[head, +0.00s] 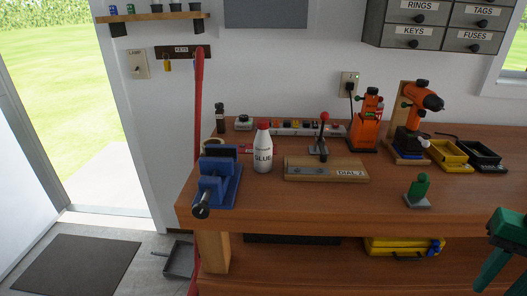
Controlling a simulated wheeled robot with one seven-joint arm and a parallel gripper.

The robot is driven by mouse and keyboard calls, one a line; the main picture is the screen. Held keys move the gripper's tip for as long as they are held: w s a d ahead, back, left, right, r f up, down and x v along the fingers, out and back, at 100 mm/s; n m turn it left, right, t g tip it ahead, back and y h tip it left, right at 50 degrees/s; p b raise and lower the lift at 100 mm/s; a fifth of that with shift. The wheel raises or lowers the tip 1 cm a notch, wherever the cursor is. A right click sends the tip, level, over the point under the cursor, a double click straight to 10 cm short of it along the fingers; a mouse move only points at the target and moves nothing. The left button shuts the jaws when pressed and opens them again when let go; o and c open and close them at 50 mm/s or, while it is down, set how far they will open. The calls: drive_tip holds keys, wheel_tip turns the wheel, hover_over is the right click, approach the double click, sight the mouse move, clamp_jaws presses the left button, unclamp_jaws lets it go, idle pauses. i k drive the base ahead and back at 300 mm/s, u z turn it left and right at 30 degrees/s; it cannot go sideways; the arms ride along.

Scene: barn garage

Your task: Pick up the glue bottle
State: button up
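The green and black part at the lower right edge looks like my gripper (497,280), partly cut off by the frame. It is far to the right of the bottle and apart from it. Whether its fingers are open or shut does not show clearly.
A blue vise (217,182) is close left of the bottle. A wooden board (325,170), a red-knobbed lever (322,136) and a power strip (290,128) are nearby. A green-topped piece (418,188) stands farther right. The front middle of the bench is clear.

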sight(262, 144)
drive_tip(key=z, duration=2.5)
drive_tip(key=i, duration=1.05)
drive_tip(key=u, duration=3.5)
